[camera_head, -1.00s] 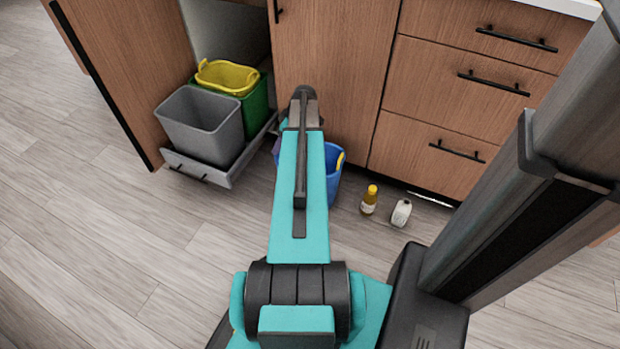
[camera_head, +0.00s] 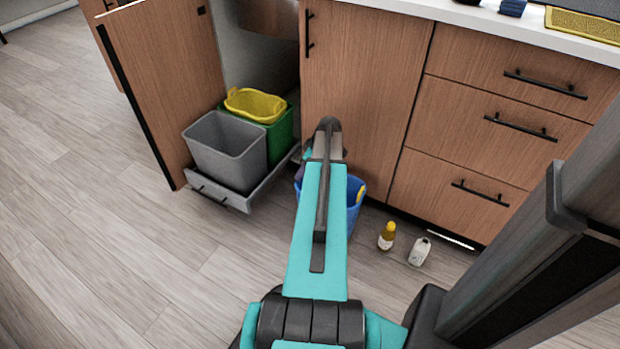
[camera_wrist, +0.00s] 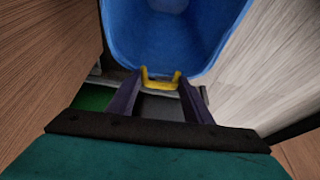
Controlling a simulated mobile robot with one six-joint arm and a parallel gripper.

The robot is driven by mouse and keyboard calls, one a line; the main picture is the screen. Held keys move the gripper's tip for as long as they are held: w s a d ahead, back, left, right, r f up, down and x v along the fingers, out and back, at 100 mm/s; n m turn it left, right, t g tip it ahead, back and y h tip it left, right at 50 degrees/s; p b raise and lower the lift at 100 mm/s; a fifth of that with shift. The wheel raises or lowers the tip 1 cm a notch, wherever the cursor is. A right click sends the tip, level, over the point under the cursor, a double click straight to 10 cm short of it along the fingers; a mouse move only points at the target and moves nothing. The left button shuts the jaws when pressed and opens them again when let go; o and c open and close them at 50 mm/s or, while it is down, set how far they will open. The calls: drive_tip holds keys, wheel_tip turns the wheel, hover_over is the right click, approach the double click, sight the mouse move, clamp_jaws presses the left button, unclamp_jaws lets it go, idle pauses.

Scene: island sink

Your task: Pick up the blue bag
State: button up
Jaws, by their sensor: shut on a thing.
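The blue bag (camera_head: 355,208), which looks like an open blue bucket with yellow handles, is by the cabinet front in the head view, largely hidden behind my arm. In the wrist view the blue bag (camera_wrist: 170,40) fills the top middle, its open inside facing the camera. A yellow handle (camera_wrist: 160,84) on its near rim lies between the fingertips of my gripper (camera_wrist: 159,82). My gripper is shut on this handle. In the head view my arm covers the grip. Whether the bag touches the floor is hard to tell.
A pulled-out drawer (camera_head: 222,197) left of the bag holds a grey bin (camera_head: 225,150) and a green bin (camera_head: 281,140) with a yellow container (camera_head: 255,104). A yellow bottle (camera_head: 387,236) and a white bottle (camera_head: 419,251) stand on the floor to the right.

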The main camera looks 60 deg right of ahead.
wheel_tip(320, 180, up, 10)
drive_tip(key=p, duration=0.3)
drive_tip(key=shift+f, duration=0.25)
idle(0.6)
